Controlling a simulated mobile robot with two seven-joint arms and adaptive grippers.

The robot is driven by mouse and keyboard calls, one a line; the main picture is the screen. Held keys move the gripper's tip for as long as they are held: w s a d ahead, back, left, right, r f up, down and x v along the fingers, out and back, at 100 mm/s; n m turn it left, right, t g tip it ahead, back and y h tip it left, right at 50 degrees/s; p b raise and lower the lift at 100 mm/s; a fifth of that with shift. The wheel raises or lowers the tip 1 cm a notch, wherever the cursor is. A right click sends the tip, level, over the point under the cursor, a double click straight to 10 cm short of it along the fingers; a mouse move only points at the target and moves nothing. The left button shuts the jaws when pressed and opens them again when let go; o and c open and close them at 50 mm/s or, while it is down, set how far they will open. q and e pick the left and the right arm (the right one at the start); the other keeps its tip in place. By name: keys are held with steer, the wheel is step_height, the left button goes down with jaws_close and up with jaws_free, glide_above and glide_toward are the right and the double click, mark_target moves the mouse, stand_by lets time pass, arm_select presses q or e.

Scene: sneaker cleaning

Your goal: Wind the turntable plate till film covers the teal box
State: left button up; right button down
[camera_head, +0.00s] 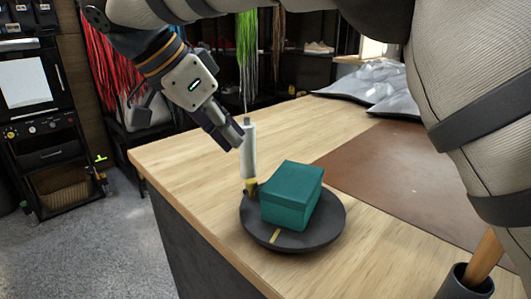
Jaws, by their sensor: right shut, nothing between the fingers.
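The teal box (291,195) sits on the round dark turntable plate (325,230), near the front corner of the wooden table. I see no clear film on the box's visible faces. A yellow mark shows on the plate's near rim. A pale upright film roll (248,155) with a yellow foot stands behind the plate's left side. My right gripper (232,135) is shut and empty, its dark fingertips at the roll's upper left. I cannot tell whether they touch the roll. My left gripper is out of view.
The wooden table (180,158) is bare left of the plate. A brown mat (400,170) lies to the right, with grey plastic bags (370,85) behind it. A dark cup (463,284) with a wooden handle stands at bottom right. My arm spans the top and right.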

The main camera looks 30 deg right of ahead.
steer(key=shift+h, duration=0.5)
steer(key=x, duration=1)
steer(key=shift+f+p, duration=0.25)
steer(key=shift+p, duration=0.05)
steer(key=shift+a, duration=0.1)
